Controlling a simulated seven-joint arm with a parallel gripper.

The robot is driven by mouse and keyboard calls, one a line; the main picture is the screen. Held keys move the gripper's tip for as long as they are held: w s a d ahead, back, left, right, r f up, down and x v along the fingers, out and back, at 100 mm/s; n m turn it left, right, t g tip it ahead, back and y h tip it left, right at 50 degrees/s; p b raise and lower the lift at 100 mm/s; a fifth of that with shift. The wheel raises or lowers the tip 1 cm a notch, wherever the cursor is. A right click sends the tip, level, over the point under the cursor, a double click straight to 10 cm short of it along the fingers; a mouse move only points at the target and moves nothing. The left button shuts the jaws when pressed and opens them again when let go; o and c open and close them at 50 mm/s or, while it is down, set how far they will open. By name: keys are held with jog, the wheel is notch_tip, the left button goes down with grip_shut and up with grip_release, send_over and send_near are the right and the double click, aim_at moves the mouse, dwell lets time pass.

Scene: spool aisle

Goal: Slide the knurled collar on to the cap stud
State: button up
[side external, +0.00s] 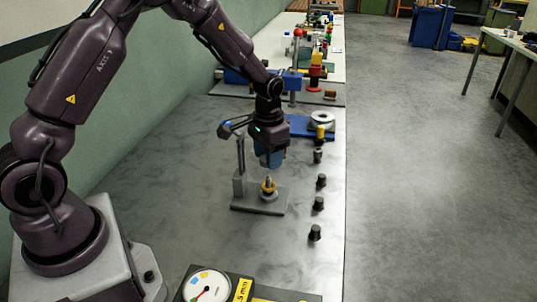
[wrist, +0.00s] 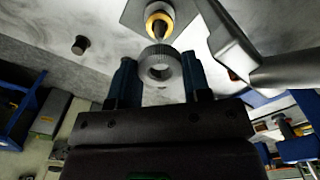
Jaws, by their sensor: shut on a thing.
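My gripper (side external: 270,160) is shut on the knurled collar (wrist: 160,50), a grey ridged ring. Both blue fingers show in the wrist view (wrist: 160,84), one on each side of the collar, and its hole is empty. In the side view the collar cannot be made out at the fingers. The cap stud (side external: 268,185) stands upright on a grey base plate (side external: 246,207), with a yellow ring around it. The stud also shows in the wrist view (wrist: 158,27), just beyond the collar. In the side view the fingers are above the stud, apart from it.
A grey post (side external: 240,165) rises from the base plate, close left of my gripper. Several black knobs (side external: 318,204) line the right side of the bench. A blue plate with a pale spool (side external: 321,119) lies behind. A dial gauge (side external: 207,288) sits at the front.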

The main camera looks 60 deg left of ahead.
jog(key=shift+f, duration=0.1)
jog(key=shift+f, duration=3.1)
jog(key=o, duration=1)
notch_tip(320, 180, up, 13)
